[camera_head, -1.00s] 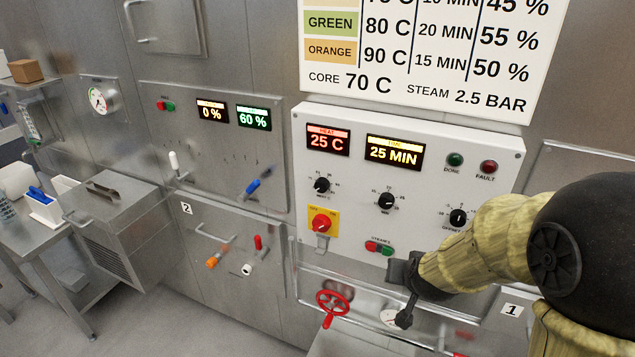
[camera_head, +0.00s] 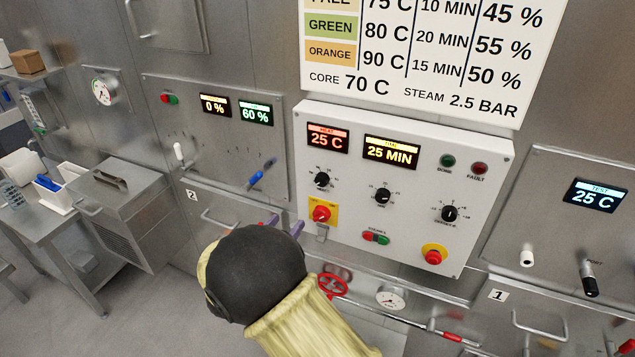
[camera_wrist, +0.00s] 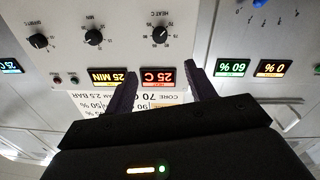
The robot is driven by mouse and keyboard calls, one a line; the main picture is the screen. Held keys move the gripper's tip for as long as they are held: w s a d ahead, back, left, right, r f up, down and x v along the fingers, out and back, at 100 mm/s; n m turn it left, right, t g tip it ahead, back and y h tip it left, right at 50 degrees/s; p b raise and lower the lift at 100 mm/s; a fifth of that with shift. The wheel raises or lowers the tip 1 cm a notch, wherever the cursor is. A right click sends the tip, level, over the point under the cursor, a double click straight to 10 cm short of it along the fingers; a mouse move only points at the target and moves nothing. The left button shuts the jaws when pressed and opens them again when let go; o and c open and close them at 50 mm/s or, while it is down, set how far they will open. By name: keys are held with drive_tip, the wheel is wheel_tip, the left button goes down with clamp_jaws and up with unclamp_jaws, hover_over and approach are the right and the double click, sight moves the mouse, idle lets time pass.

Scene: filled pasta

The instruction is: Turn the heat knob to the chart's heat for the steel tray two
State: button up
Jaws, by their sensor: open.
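The heat knob (camera_head: 322,180) is a black dial on the white control panel, below the red heat display (camera_head: 327,141) reading 25 C. The knob also shows in the upside-down wrist view (camera_wrist: 160,36). The wall chart (camera_head: 410,55) is cut off at the top; its green row reads 80 C, 20 MIN, 55 % and its orange row 90 C, 15 MIN, 50 %. My gripper (camera_head: 284,224) is open and empty, left of and below the knob and apart from it. In the wrist view my fingers (camera_wrist: 160,72) reach toward the panel. I cannot identify steel tray two.
The minutes knob (camera_head: 382,196) and offset knob (camera_head: 450,214) sit right of the heat knob. A red rotary switch (camera_head: 321,213) on yellow is just below it. A red valve wheel (camera_head: 333,285) and a gauge (camera_head: 391,298) are lower. The left panel (camera_head: 215,150) has levers.

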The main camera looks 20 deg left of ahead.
drive_tip(key=p, duration=0.7)
approach(320, 182)
drive_tip(key=w, duration=0.7)
drive_tip(key=shift+w+d, duration=0.3)
drive_tip(key=shift+d, duration=0.1)
drive_tip(key=shift+w, duration=0.5)
drive_tip(key=c, duration=1)
